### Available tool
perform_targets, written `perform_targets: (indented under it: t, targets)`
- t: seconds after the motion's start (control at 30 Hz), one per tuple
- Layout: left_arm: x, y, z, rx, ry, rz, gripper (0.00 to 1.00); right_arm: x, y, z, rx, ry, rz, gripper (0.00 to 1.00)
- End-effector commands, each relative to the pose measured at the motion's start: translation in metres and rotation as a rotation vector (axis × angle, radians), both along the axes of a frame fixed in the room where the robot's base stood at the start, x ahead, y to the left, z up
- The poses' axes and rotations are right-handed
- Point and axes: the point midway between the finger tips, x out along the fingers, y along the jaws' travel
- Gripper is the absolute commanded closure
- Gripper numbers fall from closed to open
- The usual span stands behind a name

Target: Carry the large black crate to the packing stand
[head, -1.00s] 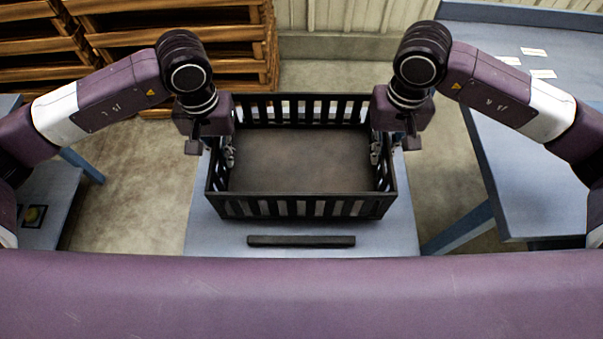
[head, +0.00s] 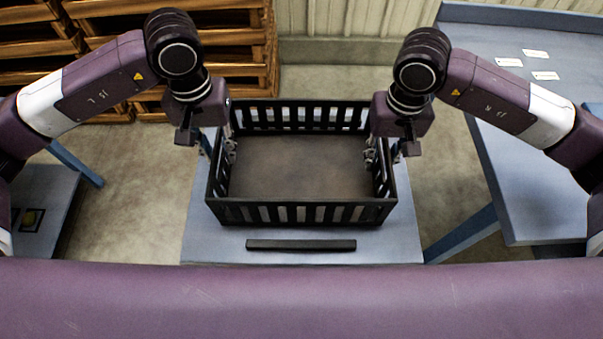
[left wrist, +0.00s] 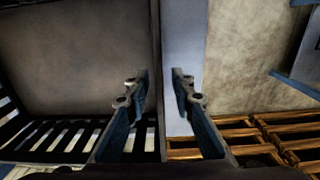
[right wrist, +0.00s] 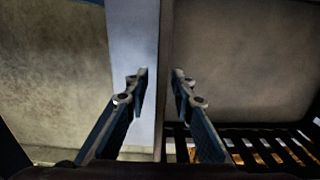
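The large black crate (head: 301,215) is empty, with slatted walls and a brown-grey floor. It sits upright on a blue-grey stand (head: 205,246). My left gripper (head: 219,148) is at the crate's left wall, open, with one finger inside and one outside. In the left wrist view its fingers (left wrist: 160,85) stand apart on either side of the wall's rim. My right gripper (head: 384,152) is open across the right wall in the same way. In the right wrist view gaps show between its fingers (right wrist: 160,85) and the rim. I cannot tell which surface is the packing stand.
A dark bar (head: 301,245) lies in front of the crate. A blue-grey table (head: 530,120) with several white labels (head: 535,53) stands at the right. A low blue-grey surface (head: 50,190) is at the left. Wooden pallets (head: 225,50) are stacked behind. Bare floor shows on both sides.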

Motion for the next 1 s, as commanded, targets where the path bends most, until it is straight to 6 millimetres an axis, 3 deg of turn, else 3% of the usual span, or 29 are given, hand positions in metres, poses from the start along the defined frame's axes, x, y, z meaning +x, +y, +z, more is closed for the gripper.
perform_targets:
  t: [0.1, 0.3, 0.57, 1.0]
  targets:
    - [0.001, 0.0, 0.028, -0.001, -0.006, 0.0, 0.77, 0.0, 0.0, 0.0, 0.0, 0.0, 0.0, 0.77]
    - [0.001, -0.001, 0.062, -0.001, -0.004, 0.0, 0.77, 0.0, 0.0, 0.0, 0.0, 0.0, 0.0, 0.77]
    - [0.0, 0.0, 0.076, 0.0, 0.0, 0.0, 0.77, 0.001, 0.0, 0.008, 0.001, -0.003, 0.0, 0.77]
    - [0.0, 0.0, 0.076, 0.0, 0.0, 0.0, 0.77, 0.001, 0.0, 0.094, 0.0, -0.004, 0.0, 0.77]
